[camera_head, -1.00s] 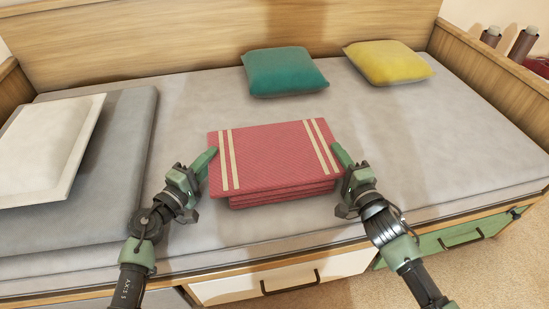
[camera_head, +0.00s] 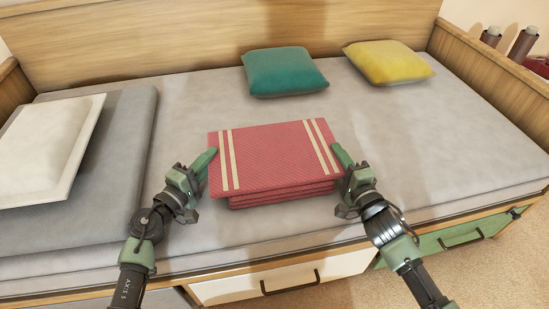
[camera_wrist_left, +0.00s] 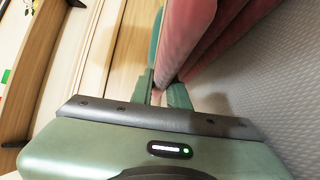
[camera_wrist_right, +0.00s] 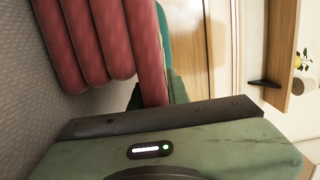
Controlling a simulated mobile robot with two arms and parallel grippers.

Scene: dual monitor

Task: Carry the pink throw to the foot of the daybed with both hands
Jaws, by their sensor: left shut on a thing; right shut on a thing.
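The pink throw (camera_head: 275,158) is a folded stack with cream stripes near both ends. It is at the middle front of the daybed (camera_head: 400,130), level; whether it touches the mattress is hard to tell. My left gripper (camera_head: 208,160) is shut on its left edge, and my right gripper (camera_head: 340,158) is shut on its right edge. In the left wrist view the throw (camera_wrist_left: 190,35) runs up from between the fingers (camera_wrist_left: 165,92). In the right wrist view its rounded folds (camera_wrist_right: 110,40) show beside the fingers (camera_wrist_right: 165,92), which are partly hidden.
A teal cushion (camera_head: 285,72) and a yellow cushion (camera_head: 388,62) lie toward the back. A grey folded bedding piece (camera_head: 125,150) with a white pillow (camera_head: 45,145) covers the left end. The mattress right of the throw is clear. A green drawer (camera_head: 450,240) is below at right.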

